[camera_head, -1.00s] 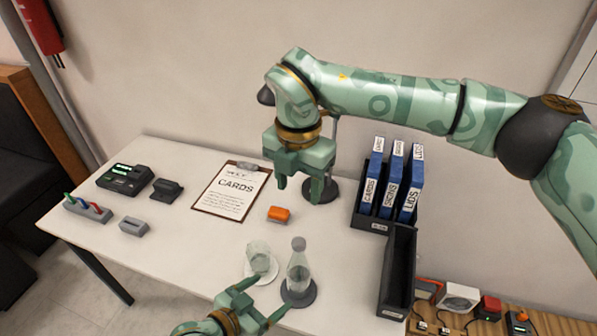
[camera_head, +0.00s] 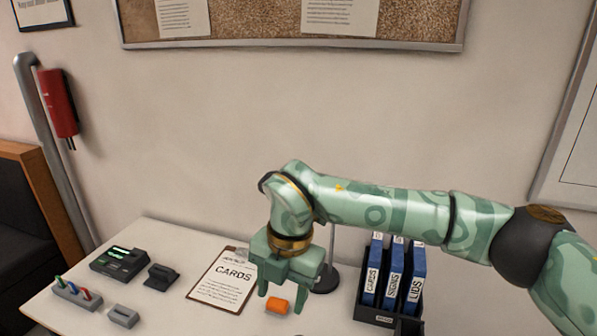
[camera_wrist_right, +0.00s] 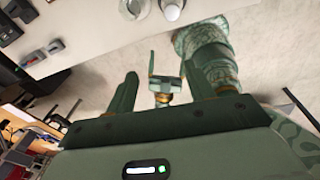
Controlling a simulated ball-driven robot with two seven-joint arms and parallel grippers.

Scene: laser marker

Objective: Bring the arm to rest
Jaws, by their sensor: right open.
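My right gripper (camera_head: 282,296) hangs over the table in the head view, fingers pointing down, spread and empty. In that picture the orange block (camera_head: 277,306) appears just below and between its fingers; I cannot tell the height gap. In the right wrist view its two fingers stand apart with nothing between them. My left gripper (camera_wrist_right: 167,70) shows in the right wrist view beyond those fingers, its own fingers apart and empty. It is out of the head view.
A clipboard (camera_head: 221,285) marked CARDS lies left of my right gripper. A black rack (camera_head: 374,315) with blue binders stands to the right. Dark devices (camera_head: 119,261) sit at the table's left. A glass (camera_wrist_right: 131,9) and a bottle (camera_wrist_right: 172,10) show in the wrist view.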

